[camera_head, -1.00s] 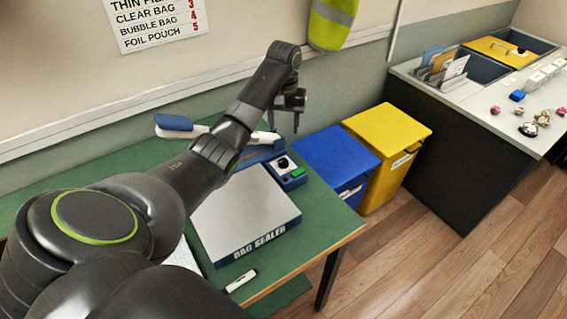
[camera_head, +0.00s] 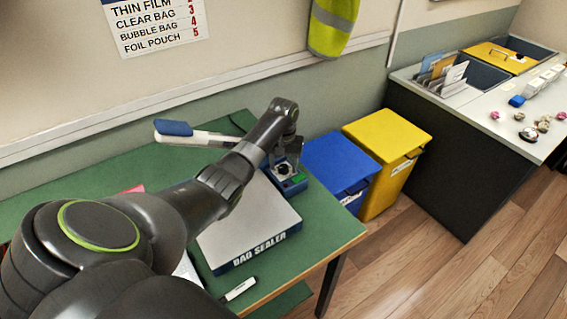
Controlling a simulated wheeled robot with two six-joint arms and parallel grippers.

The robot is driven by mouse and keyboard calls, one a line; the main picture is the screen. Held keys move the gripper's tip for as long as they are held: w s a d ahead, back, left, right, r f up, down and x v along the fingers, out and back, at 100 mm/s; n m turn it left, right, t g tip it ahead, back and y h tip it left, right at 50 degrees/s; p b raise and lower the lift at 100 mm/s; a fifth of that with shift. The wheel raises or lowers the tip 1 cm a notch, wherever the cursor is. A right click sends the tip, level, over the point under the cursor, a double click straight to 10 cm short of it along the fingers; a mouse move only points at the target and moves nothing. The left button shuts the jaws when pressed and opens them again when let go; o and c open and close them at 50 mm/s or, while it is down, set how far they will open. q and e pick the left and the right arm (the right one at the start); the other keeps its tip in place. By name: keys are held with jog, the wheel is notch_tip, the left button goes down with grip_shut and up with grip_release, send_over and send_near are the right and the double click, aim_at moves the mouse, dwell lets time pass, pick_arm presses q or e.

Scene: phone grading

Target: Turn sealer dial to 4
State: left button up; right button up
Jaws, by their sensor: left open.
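The bag sealer (camera_head: 250,228) lies on the green table, its light flat top facing up and its name on the front edge. Its blue control box with the dial (camera_head: 284,169) and a green part (camera_head: 298,178) is at the back right corner. My left gripper (camera_head: 287,160) is open and points down right over the dial. The gripper and wrist partly hide the dial, so its setting cannot be read and I cannot tell if the fingers touch it. The sealer's blue-and-white lever arm (camera_head: 190,134) is raised behind. My right gripper is out of view.
A wall chart (camera_head: 155,25) lists bag types with numbers. A white marker (camera_head: 240,289) lies at the table's front edge. Blue (camera_head: 340,165) and yellow bins (camera_head: 388,150) stand right of the table. A counter with small items (camera_head: 500,105) is farther right.

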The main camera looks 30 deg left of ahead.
pick_arm(q)
jog(key=c, duration=1)
jog(key=shift+o, duration=0.2)
